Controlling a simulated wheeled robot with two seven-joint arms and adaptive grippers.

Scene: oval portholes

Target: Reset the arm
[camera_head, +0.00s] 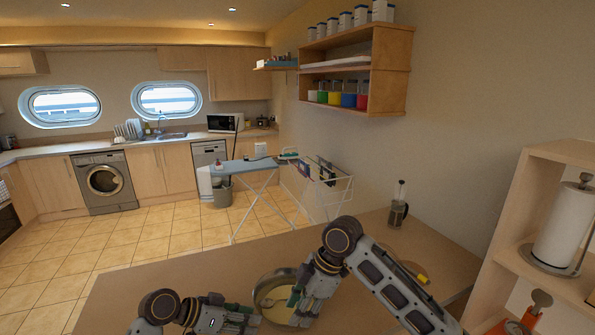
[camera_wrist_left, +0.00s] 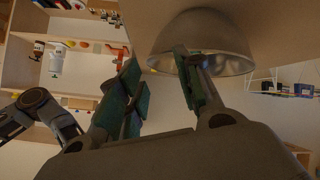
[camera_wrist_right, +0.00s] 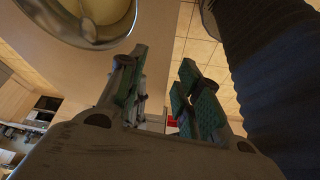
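A metal bowl (camera_head: 263,283) with a yellowish inside stands on the wooden counter at the lower middle of the head view. My left gripper (camera_head: 232,312) is low beside the bowl's left side. In the left wrist view its fingers (camera_wrist_left: 160,75) are apart with nothing between them, and one overlaps the bowl (camera_wrist_left: 215,28); I cannot tell if they touch. My right gripper (camera_head: 296,305) is at the bowl's right side. In the right wrist view its fingers (camera_wrist_right: 162,85) are apart and empty, with the bowl (camera_wrist_right: 60,22) at upper left.
A French press (camera_head: 398,212) stands on the counter (camera_head: 430,250) toward the back right. A shelf unit (camera_head: 535,215) with a paper towel roll (camera_head: 566,222) is at the right. An ironing board (camera_head: 250,166) and drying rack (camera_head: 322,185) stand beyond the counter. Tiled floor is free at left.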

